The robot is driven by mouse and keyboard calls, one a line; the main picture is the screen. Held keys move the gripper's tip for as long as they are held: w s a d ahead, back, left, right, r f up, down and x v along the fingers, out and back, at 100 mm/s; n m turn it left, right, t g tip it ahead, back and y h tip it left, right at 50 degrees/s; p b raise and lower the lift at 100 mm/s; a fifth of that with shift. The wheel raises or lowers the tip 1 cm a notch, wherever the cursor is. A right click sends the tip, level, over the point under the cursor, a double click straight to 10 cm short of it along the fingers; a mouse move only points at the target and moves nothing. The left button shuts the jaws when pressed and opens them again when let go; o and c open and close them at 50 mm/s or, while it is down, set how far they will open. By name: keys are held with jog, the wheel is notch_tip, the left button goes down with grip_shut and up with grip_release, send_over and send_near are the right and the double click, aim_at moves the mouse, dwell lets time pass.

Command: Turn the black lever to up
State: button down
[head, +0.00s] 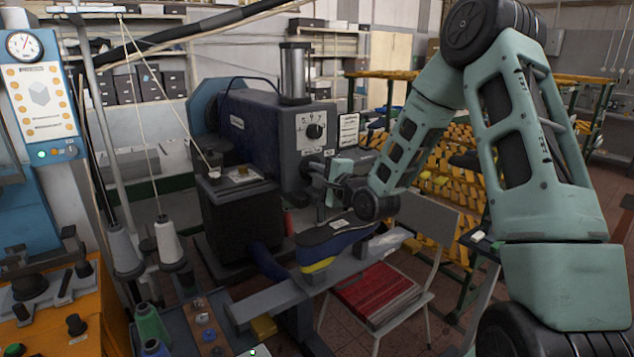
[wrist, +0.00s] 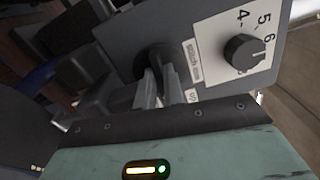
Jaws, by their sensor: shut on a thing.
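The black lever (wrist: 153,60) is on the grey front panel of the machine, seen in the wrist view as a dark round hub with the rest going down between my fingers. My gripper (wrist: 160,88) is shut on it, with a grey finger on each side. In the head view my gripper (head: 326,178) is at the machine's front, below the dial, and it mostly hides the lever. Which way the lever points is hard to tell.
A black dial knob (wrist: 243,50) on a white numbered plate is close beside the lever; it also shows in the head view (head: 315,131).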

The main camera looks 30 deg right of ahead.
jog(key=n+b, duration=0.4)
jog(key=shift+f+n, duration=0.3)
jog(key=n+b, duration=0.4)
jog(key=shift+r, duration=0.15)
dwell(0.3)
